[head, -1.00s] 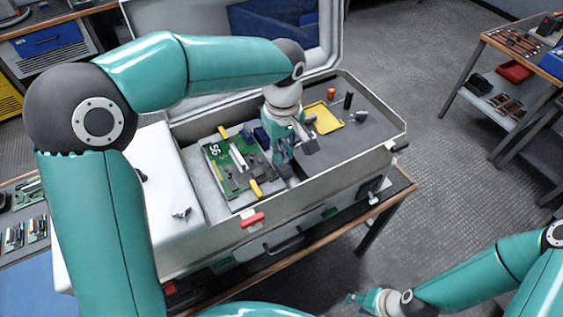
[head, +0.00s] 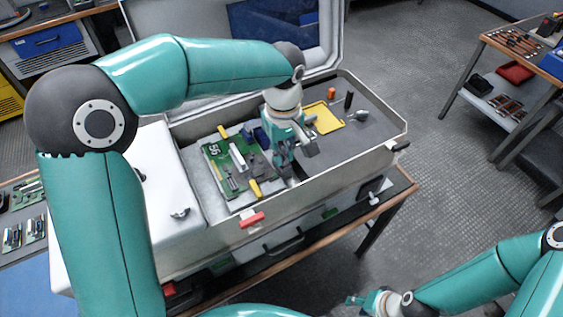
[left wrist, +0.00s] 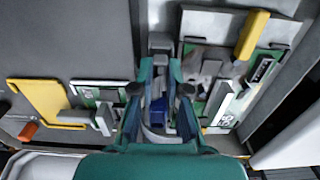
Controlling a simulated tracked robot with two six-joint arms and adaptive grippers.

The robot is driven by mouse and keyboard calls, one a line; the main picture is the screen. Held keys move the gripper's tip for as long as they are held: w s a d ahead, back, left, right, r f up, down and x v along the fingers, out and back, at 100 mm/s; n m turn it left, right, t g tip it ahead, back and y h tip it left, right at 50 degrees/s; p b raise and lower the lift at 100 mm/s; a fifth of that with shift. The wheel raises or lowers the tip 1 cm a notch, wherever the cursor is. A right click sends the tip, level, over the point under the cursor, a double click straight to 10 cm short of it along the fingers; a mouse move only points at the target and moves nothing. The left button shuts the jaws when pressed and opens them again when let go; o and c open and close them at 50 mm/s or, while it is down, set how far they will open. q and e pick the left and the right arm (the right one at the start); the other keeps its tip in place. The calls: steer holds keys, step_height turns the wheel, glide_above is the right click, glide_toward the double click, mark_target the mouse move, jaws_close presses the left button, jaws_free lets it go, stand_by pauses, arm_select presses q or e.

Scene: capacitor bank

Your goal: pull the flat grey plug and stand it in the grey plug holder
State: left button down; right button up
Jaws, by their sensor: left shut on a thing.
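My left gripper (head: 289,160) is over the case, just right of the green board (head: 217,153). In the left wrist view its fingers (left wrist: 160,68) are close together around a grey block (left wrist: 160,42), which appears to be the flat grey plug. My own fingers hide most of it in the head view. A grey upright block (left wrist: 103,120) stands by the yellow tray; I cannot tell whether it is the grey plug holder. My right gripper (head: 365,300) is low at the bottom, away from the case, and too small to read.
The board carries yellow levers (head: 255,189) and a pale grey bar (head: 237,157). The yellow tray (head: 325,117), an orange cylinder (head: 331,93) and a black one (head: 348,99) are to the right. The case's walls surround them.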

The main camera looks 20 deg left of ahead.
arm_select(q)
steer(key=shift+f, duration=0.35)
steer(key=c, duration=1.1)
jaws_free()
steer(key=shift+r, duration=0.2)
step_height(320, 180, up, 12)
steer(key=shift+f, duration=0.25)
